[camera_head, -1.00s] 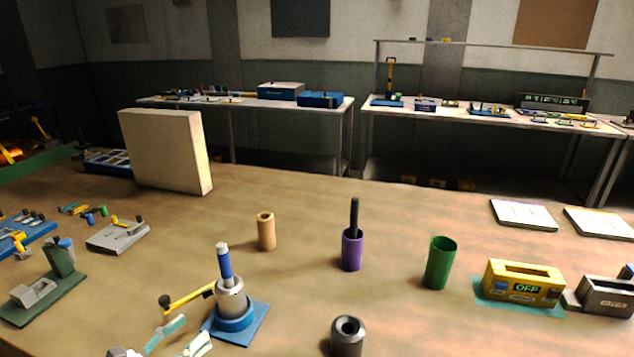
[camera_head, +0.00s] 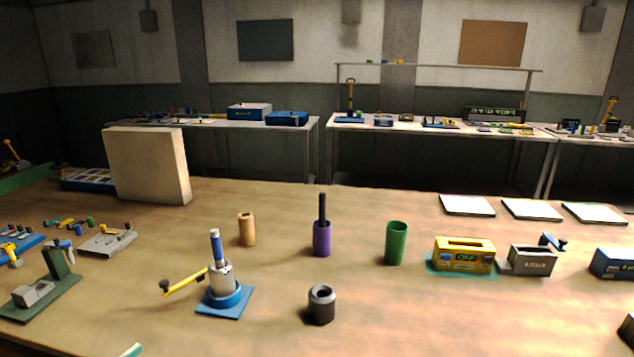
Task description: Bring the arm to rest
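Only a pale green tip of what looks like my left gripper (camera_head: 132,350) shows at the bottom edge, left of centre, in the head view. The rest of it is cut off, so its opening is hidden. It is in front of and apart from the press (camera_head: 225,290) with a blue base and yellow lever. My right gripper is not in view. A purple cup (camera_head: 321,240) holds an upright black rod (camera_head: 322,207). A green cup (camera_head: 396,245), a tan cylinder (camera_head: 246,230) and a dark hollow cylinder (camera_head: 321,306) stand upright on the table.
A yellow device (camera_head: 464,256) with a lit display and a grey box (camera_head: 531,260) stand at the right. White plates (camera_head: 467,205) lie behind them. A cream block (camera_head: 150,166) stands at the back left. The front right centre is mostly clear.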

